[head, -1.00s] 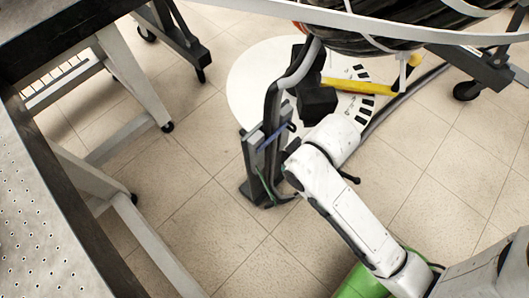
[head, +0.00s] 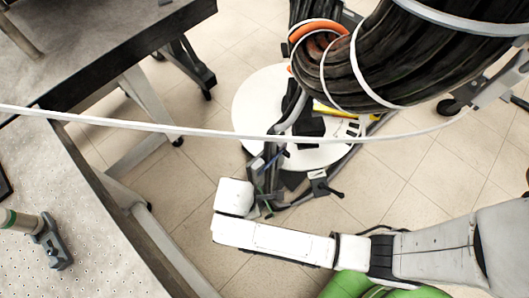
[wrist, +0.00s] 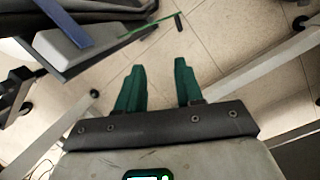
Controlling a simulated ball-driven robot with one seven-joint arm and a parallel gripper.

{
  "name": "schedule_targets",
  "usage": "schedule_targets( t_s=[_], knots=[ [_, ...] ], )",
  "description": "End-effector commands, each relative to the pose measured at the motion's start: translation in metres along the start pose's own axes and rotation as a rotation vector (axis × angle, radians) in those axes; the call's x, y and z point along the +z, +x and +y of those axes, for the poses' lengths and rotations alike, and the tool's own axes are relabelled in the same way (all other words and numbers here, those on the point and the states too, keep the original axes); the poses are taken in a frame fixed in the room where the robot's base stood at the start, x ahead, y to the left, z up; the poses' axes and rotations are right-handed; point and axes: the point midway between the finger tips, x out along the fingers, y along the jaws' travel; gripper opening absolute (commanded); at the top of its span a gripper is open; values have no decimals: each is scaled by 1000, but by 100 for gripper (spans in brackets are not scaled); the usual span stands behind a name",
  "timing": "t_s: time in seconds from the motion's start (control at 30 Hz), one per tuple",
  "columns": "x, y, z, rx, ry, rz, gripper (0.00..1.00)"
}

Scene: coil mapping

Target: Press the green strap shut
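The thin green strap (wrist: 148,28) sticks out from the edge of a grey and black stand in the wrist view, with a small dark piece at its outer end. It appears to stand open. In the head view it is a small green line (head: 262,192) low on the dark stand, partly lost among dark parts. My gripper (wrist: 160,66) is open and empty, its two green fingers apart. The strap lies beyond the fingertips, with no contact visible. In the head view my fingers cannot be clearly made out beside the stand.
A blue strap (wrist: 70,36) lies across the same stand. A thick black cable coil (head: 400,60) hangs at upper right. A white round base (head: 255,100) is on the floor. A perforated table (head: 70,200) is at left. Tiled floor (head: 410,180) is open at right.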

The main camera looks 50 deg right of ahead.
Motion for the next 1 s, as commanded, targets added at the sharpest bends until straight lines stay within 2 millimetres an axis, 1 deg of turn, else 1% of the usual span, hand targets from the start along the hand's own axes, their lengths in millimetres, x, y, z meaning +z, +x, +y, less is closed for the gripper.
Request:
schedule_targets(
  t_s=[0.03, 0.1, 0.2, 0.3, 0.47, 0.57, 0.8, 1.0],
  knots=[
    [-9, 11, -13, -2, -101, -46, 36],
    [-14, 22, -25, -3, -211, -99, 36],
    [-17, 32, -36, -5, -320, -153, 36],
    [-18, 38, -42, -6, -375, -180, 36],
    [-17, 49, -44, -7, -390, -188, 36],
    [-14, 64, -43, -8, -388, -189, 36],
    [-6, 108, -42, -8, -387, -188, 36],
    [-2, 134, -41, -7, -386, -186, 36]
  ],
)
